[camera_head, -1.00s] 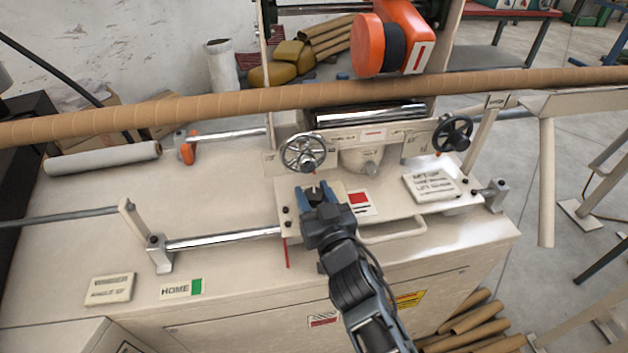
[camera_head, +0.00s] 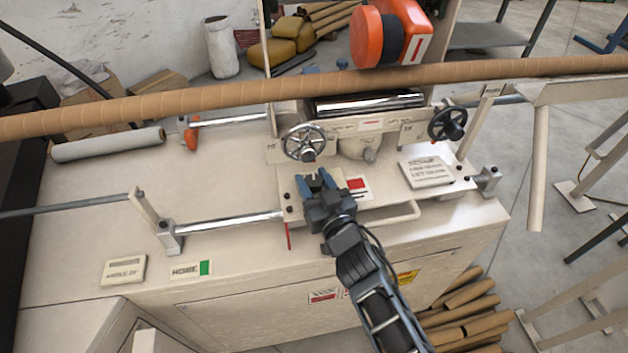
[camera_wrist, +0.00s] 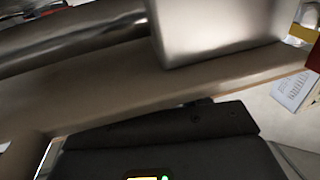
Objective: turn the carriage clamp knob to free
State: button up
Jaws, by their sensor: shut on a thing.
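The carriage (camera_head: 388,200) is a cream plate on the front of the winder, with a red-and-white label and a front handle bar. My gripper (camera_head: 316,180) reaches in from the front, with its blue-grey fingers over the left part of the carriage. It is shut on the clamp knob, which is mostly hidden between and behind the fingers, so its angle cannot be told. In the wrist view, the dark gripper body (camera_wrist: 165,140) fills the bottom, with a blurred cream surface beyond; the knob does not show there.
A spoked handwheel (camera_head: 304,143) stands close behind my gripper, and a black handwheel (camera_head: 447,124) is further right. A long cardboard tube (camera_head: 200,98) crosses behind. A chrome rail (camera_head: 228,222) runs left of the carriage. The HOME plate (camera_head: 190,270) lies front left on open tabletop.

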aim_at(319, 189)
jog(key=o, duration=1)
jog(key=shift+d, duration=0.1)
jog(key=shift+s+d, duration=0.4)
jog(key=shift+s, duration=0.15)
jog(key=shift+s+d, duration=0.2)
jog(key=shift+s, duration=0.45)
jog(key=shift+s+d, duration=0.35)
jog(key=shift+s, duration=0.15)
jog(key=shift+v, duration=1.9)
jog(key=shift+a, duration=0.1)
